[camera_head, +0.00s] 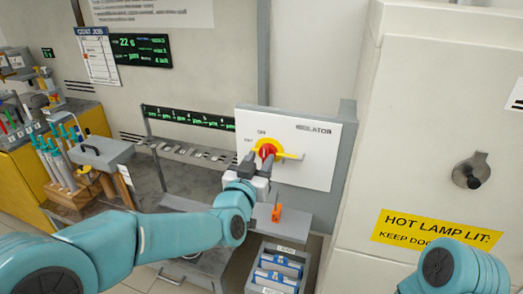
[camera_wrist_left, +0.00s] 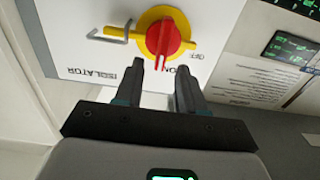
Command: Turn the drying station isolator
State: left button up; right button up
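The isolator is a white panel (camera_head: 318,160) lettered ISOLATOR, with a red knob (camera_head: 267,151) on a yellow backing and a yellow bar reaching right. In the left wrist view the panel is upside down and the red knob (camera_wrist_left: 163,38) points toward the ON lettering, with OFF off to one side. My left gripper (camera_head: 258,167) is just in front of and below the knob. In the wrist view its two fingers (camera_wrist_left: 158,72) are apart, with the knob's end between or just beyond the tips; contact cannot be told. My right gripper is out of view; only my right arm shows.
A grey cabinet with a dark latch (camera_head: 471,171) and a yellow HOT LAMP LIT sign (camera_head: 435,230) stands right. An orange item (camera_head: 277,212) sits on a grey ledge below the panel, above a bin of blue-and-white items (camera_head: 277,270). A rod rack (camera_head: 62,165) stands left.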

pick_arm(q)
jog(key=shift+x, duration=1.4)
grip_shut()
